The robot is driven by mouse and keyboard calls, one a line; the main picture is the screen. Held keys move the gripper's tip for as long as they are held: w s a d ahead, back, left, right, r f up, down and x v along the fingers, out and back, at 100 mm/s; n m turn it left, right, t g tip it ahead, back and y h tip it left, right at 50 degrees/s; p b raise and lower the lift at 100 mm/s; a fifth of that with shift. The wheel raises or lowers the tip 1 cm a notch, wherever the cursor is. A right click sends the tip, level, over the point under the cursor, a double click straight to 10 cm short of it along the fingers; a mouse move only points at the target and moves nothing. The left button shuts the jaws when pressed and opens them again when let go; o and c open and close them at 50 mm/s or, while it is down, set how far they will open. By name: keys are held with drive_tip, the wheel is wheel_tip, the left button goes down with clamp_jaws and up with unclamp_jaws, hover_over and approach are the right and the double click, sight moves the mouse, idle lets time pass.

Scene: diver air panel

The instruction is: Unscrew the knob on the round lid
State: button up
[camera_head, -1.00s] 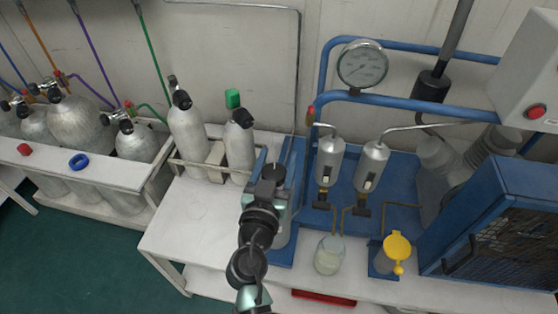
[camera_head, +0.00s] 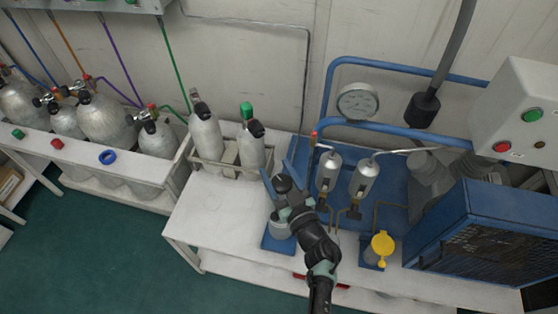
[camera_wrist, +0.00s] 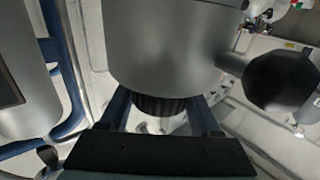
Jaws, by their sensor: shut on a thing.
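In the wrist view a dark ribbed knob (camera_wrist: 160,104) sits between the two blue fingers of my gripper (camera_wrist: 161,116), which is shut on it. A large smooth grey round body (camera_wrist: 165,45) lies directly against the knob and fills the upper middle. In the head view my gripper (camera_head: 286,190) is at the blue stand (camera_head: 273,246) on the white bench. The light grey canister (camera_head: 280,229) in that stand is partly covered by my arm. The round lid's edge is hidden there by my gripper.
Two grey cylinders (camera_head: 253,150) stand in a rack behind left. Two small metal filters (camera_head: 328,172), a yellow-topped cup (camera_head: 382,246) and the blue caged unit (camera_head: 470,235) are to the right. The white bench (camera_head: 215,215) is clear left of the stand.

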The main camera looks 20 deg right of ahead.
drive_tip(key=n+y, duration=0.1)
drive_tip(key=y, duration=0.1)
drive_tip(key=n+y+b, duration=0.1)
drive_tip(key=y, duration=0.1)
drive_tip(key=shift+a+f+n+g, duration=0.1)
drive_tip(key=shift+n+g, duration=0.2)
drive_tip(key=shift+g, duration=0.1)
drive_tip(key=n+g+y+b, duration=0.1)
drive_tip(key=y, duration=0.1)
drive_tip(key=n+y+b, duration=0.1)
drive_tip(key=y+b, duration=0.1)
drive_tip(key=shift+s+a+f+n+g, duration=0.1)
drive_tip(key=shift+a+f+n+g, duration=0.05)
drive_tip(key=shift+a+n+g, duration=0.2)
drive_tip(key=n+g+y+b, duration=0.1)
drive_tip(key=b, duration=0.1)
drive_tip(key=n+g+y+b, duration=0.1)
drive_tip(key=y+b, duration=0.1)
drive_tip(key=shift+s+a+n+g, duration=0.2)
drive_tip(key=shift+a+n+g, duration=0.05)
drive_tip(key=shift+a, duration=0.1)
drive_tip(key=shift+s+a+n+g+y+b, duration=0.15)
drive_tip(key=shift+n+g+y+b, duration=0.45)
drive_tip(key=shift+g+y+b, duration=0.15)
drive_tip(key=shift+r, duration=0.2)
drive_tip(key=o, duration=1.4)
drive_tip(key=b+v, duration=0.1)
drive_tip(key=v, duration=1.2)
